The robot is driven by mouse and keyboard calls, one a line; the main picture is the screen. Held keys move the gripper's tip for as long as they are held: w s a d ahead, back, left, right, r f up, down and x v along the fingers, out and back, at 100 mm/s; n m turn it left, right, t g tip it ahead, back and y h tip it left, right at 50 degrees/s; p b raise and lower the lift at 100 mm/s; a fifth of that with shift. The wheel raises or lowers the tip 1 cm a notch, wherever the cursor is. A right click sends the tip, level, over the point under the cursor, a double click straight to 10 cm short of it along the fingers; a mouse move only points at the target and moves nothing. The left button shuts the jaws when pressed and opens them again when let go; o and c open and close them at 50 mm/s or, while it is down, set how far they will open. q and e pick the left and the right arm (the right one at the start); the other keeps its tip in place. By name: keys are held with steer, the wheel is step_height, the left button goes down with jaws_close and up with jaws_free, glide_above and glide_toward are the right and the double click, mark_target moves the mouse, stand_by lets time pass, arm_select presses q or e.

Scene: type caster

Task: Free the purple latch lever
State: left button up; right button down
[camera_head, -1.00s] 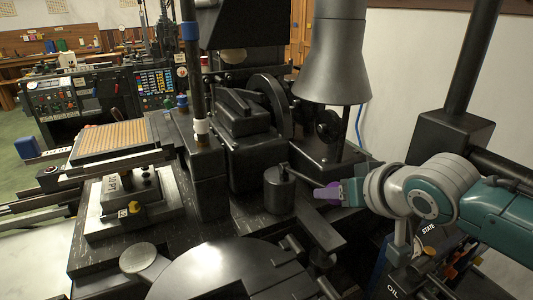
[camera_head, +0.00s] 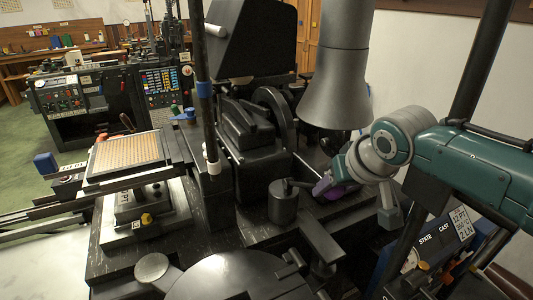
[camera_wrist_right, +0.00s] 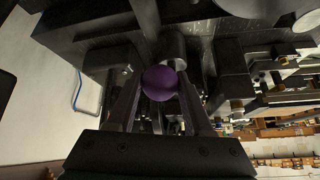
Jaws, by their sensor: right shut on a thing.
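The purple latch lever (camera_head: 322,188) shows as a purple patch at my right gripper, just right of a black cylinder in the head view. In the right wrist view its end is a round purple knob (camera_wrist_right: 160,83) between the two fingers. My right gripper (camera_head: 331,184) is shut on it; the wrist view also shows the gripper (camera_wrist_right: 155,95) with a finger on each side of the knob. The wrist partly hides the lever in the head view. My left gripper is not in view.
The black cylinder (camera_head: 284,201) stands left of the lever. A large grey cone (camera_head: 338,75) hangs just above my right wrist. A dark round plate (camera_head: 225,278) lies in front. A tray of tan strips (camera_head: 127,152) is at left.

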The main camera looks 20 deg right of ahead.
steer(key=c, duration=0.6)
jaws_free()
steer(key=shift+w+r, duration=0.2)
steer(key=o, duration=0.3)
steer(key=shift+f, duration=0.1)
steer(key=shift+s, duration=0.1)
steer(key=shift+s+r+p, duration=0.25)
steer(key=shift+r+p, duration=0.05)
steer(key=shift+r, duration=0.2)
steer(key=p+v, duration=0.1)
steer(key=v, duration=0.7)
steer(key=shift+s+r, duration=0.3)
steer(key=shift+a, duration=0.15)
